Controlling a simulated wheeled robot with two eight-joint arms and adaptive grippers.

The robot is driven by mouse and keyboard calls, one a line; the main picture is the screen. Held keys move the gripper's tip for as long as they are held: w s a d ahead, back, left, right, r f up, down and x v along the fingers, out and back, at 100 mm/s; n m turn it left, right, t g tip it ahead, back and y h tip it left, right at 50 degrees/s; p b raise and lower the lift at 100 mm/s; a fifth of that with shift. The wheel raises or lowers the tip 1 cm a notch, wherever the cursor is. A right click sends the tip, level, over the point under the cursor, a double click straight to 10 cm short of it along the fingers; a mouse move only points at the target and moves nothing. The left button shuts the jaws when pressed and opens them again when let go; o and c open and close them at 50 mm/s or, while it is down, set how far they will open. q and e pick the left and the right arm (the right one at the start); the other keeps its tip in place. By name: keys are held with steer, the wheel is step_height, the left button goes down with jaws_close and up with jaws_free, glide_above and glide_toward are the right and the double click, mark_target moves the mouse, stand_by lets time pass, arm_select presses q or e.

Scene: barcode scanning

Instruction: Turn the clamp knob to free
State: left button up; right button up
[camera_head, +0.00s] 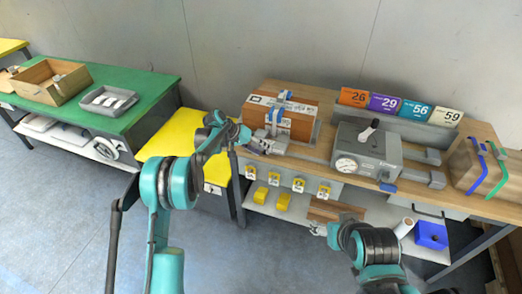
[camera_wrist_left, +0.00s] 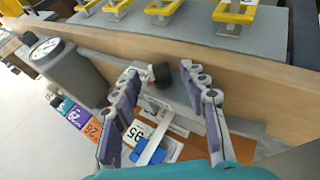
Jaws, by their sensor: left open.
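My left gripper (camera_head: 264,143) is at the front edge of the wooden bench, by the orange-brown box. In the left wrist view the left gripper (camera_wrist_left: 166,76) is open, with its two fingers on either side of a small black knob (camera_wrist_left: 160,73). I cannot tell whether the fingers touch the knob. The knob sits at one end of a grey metal clamp (camera_wrist_left: 178,97). A blue-and-white part (camera_wrist_left: 155,150) lies beyond it, against the box. In the head view my gripper hides the knob. My right arm shows at lower right, but its gripper does not.
A grey device with a round gauge (camera_head: 366,153) stands right of the box (camera_head: 305,124). Numbered cards (camera_head: 384,104) stand behind. Yellow-tagged parts (camera_head: 298,185) hang along the bench front. A green table (camera_head: 140,93) stands at left. Open floor lies in front.

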arm_select(q)
steer(key=v, duration=1.1)
steer(key=shift+a, duration=0.2)
steer(key=shift+s+r, duration=0.1)
steer(key=shift+r, duration=0.05)
